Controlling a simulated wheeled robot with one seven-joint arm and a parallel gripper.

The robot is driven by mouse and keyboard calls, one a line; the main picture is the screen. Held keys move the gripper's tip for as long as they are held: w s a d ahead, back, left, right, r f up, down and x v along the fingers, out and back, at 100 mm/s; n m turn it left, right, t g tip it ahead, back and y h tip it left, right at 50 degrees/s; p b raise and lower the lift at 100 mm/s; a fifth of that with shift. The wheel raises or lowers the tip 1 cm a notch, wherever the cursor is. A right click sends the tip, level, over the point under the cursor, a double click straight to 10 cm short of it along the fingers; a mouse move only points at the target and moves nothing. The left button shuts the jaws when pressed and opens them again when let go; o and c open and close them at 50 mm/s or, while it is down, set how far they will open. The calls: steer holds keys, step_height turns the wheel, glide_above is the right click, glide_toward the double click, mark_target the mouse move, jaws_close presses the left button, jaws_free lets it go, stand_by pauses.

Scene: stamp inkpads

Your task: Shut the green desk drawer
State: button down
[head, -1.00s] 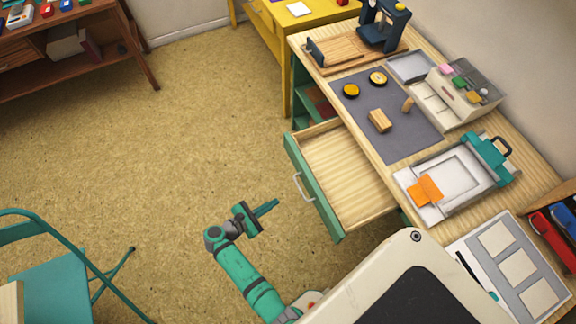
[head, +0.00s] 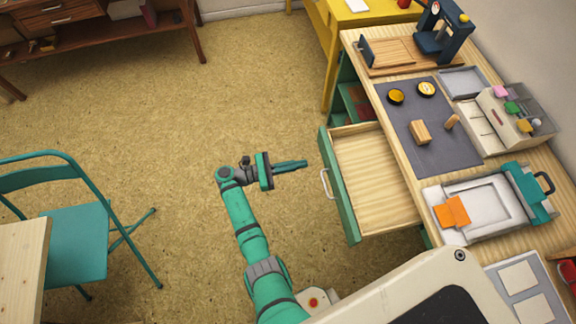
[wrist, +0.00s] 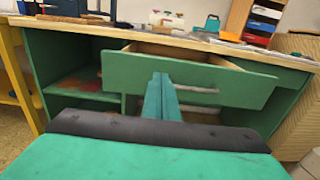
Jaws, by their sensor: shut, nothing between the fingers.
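The green desk drawer (head: 340,200) is pulled well out of the desk in the head view, and its pale wooden inside shows empty. Its green front (wrist: 226,84) fills the middle of the wrist view. A light metal handle (head: 325,184) is on that front. My gripper (head: 305,164) is shut and empty. It points right at the drawer front, a little left of it and near the handle, with a small gap in the head view. In the wrist view my fingers (wrist: 161,98) overlap the front's middle and part of the handle; contact cannot be told there.
The desk top (head: 405,165) holds a grey mat (head: 455,150) and a stamp press (head: 440,35). A teal folding chair (head: 75,235) stands at the left. A yellow table (head: 350,18) is behind the desk.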

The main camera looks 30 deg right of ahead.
mark_target(328, 159)
steer(key=x, duration=0.6)
steer(key=shift+d, duration=0.3)
steer(key=shift+s+d, duration=0.1)
steer(key=shift+d, duration=0.35)
